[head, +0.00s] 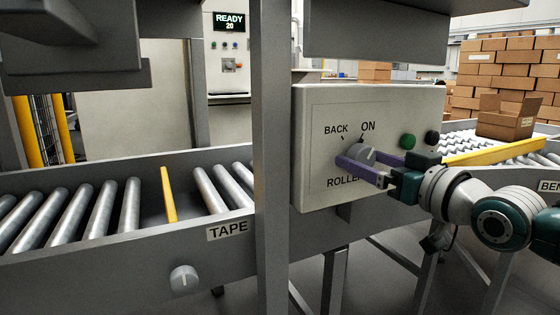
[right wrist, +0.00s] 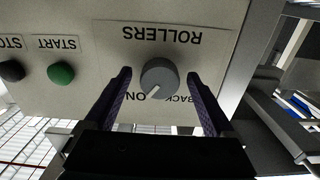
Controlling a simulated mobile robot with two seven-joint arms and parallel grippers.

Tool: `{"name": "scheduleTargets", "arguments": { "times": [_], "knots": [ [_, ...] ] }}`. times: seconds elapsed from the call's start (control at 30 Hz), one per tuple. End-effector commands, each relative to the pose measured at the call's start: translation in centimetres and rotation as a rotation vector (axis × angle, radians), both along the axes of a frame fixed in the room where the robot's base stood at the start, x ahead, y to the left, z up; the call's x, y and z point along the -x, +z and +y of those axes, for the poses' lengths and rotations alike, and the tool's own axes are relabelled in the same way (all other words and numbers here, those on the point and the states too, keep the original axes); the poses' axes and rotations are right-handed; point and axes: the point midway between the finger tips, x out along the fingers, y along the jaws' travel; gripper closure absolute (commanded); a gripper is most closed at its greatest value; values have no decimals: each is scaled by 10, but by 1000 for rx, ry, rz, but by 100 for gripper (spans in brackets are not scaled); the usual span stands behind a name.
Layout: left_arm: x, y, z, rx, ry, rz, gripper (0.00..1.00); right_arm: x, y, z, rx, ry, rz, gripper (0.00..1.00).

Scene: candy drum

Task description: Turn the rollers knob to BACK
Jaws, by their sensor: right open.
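The grey rollers knob (head: 363,153) is on the front of the pale control box, with BACK printed at its upper left and ON at its upper right. It also shows in the right wrist view (right wrist: 160,76), upside down, with its white pointer line aimed toward ON. My right gripper (head: 364,161) is open, with one purple finger on each side of the knob. In the right wrist view the fingers (right wrist: 158,78) show gaps to the knob on both sides. The near finger hides part of the ROLLERS label in the head view. My left gripper is out of view.
A green START button (right wrist: 61,73) and a black button (right wrist: 12,71) sit beside the knob. A grey post (head: 270,150) stands left of the control box (head: 310,190). Another knob (head: 184,279) is below the TAPE label (head: 228,229). The READY screen (head: 230,21) is behind.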

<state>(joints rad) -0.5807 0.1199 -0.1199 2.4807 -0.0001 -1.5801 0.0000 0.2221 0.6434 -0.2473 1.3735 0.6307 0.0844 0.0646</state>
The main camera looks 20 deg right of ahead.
Motion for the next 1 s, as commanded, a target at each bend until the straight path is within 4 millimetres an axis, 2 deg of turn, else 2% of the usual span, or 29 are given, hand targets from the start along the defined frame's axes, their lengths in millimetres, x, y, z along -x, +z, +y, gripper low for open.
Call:
{"name": "scheduleTargets", "arguments": {
  "times": [0.13, 0.87, 1.0],
  "knots": [
    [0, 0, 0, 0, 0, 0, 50, 0, 0, 0, 0, 0, 0, 14],
    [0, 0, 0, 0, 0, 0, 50, 0, 0, 0, 0, 0, 0, 96],
    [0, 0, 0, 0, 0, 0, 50, 0, 0, 0, 3, 0, 0, 97]
  ]
}}
